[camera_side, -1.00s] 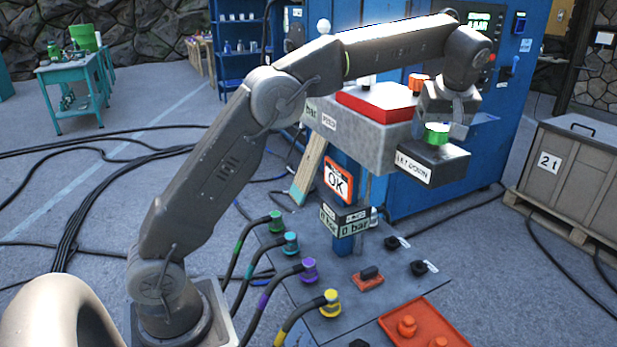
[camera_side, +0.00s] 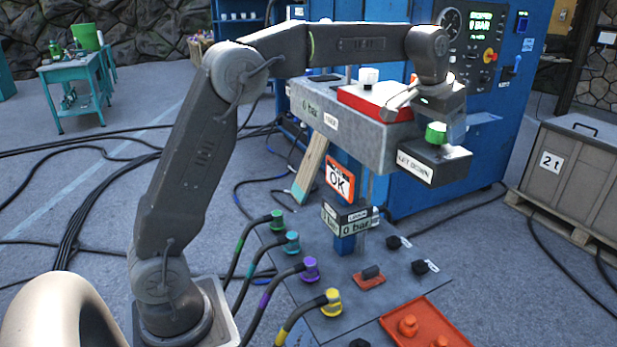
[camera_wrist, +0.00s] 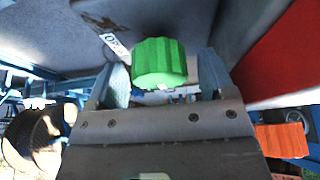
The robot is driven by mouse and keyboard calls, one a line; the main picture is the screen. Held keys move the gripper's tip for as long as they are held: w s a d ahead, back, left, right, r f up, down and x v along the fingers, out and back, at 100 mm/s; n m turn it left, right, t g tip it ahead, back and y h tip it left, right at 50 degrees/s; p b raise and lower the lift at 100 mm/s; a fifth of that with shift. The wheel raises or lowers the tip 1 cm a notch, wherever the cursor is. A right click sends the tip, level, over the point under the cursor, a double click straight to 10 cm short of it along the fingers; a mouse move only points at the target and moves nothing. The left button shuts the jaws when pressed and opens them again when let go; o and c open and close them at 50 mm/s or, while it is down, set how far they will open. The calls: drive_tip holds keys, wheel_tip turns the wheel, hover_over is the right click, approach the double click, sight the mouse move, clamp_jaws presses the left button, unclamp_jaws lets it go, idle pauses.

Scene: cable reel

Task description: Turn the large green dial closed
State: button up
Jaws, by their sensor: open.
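The green dial (camera_side: 436,133) sits on a dark box (camera_side: 433,166) labelled LET DOWN, at the right end of a grey beam. My gripper (camera_side: 432,118) is at the dial, its body just above and behind it in the side view. In the wrist view the ridged green dial (camera_wrist: 160,62) shows between the two fingers of my open gripper (camera_wrist: 164,80). Gaps show on both sides of it, so the fingers do not appear to press on it. The dial's far side and any position mark are hidden.
A red block (camera_side: 374,101) with a white knob lies on the grey beam (camera_side: 340,125) close left of my gripper. A blue cabinet (camera_side: 480,100) stands behind. Below are a panel with coloured hose plugs (camera_side: 310,268) and an orange tray (camera_side: 425,325).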

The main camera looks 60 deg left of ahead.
drive_tip(key=v, duration=1.3)
drive_tip(key=s+d+f, duration=0.1)
drive_tip(key=s+f, duration=0.6)
drive_tip(key=s, duration=0.5)
drive_tip(key=s+d+f, duration=0.2)
drive_tip(key=s+f, duration=0.5)
drive_tip(key=s, duration=0.6)
drive_tip(key=shift+s+f+t, duration=0.2)
drive_tip(key=shift+s+t, duration=0.1)
drive_tip(key=shift+t, duration=0.1)
drive_tip(key=shift+d, duration=0.1)
drive_tip(key=s+f, duration=0.3)
drive_tip(key=f, duration=0.1)
drive_tip(key=shift+s+d+f, duration=0.1)
drive_tip(key=shift+s+f, duration=0.2)
drive_tip(key=shift+s, duration=0.1)
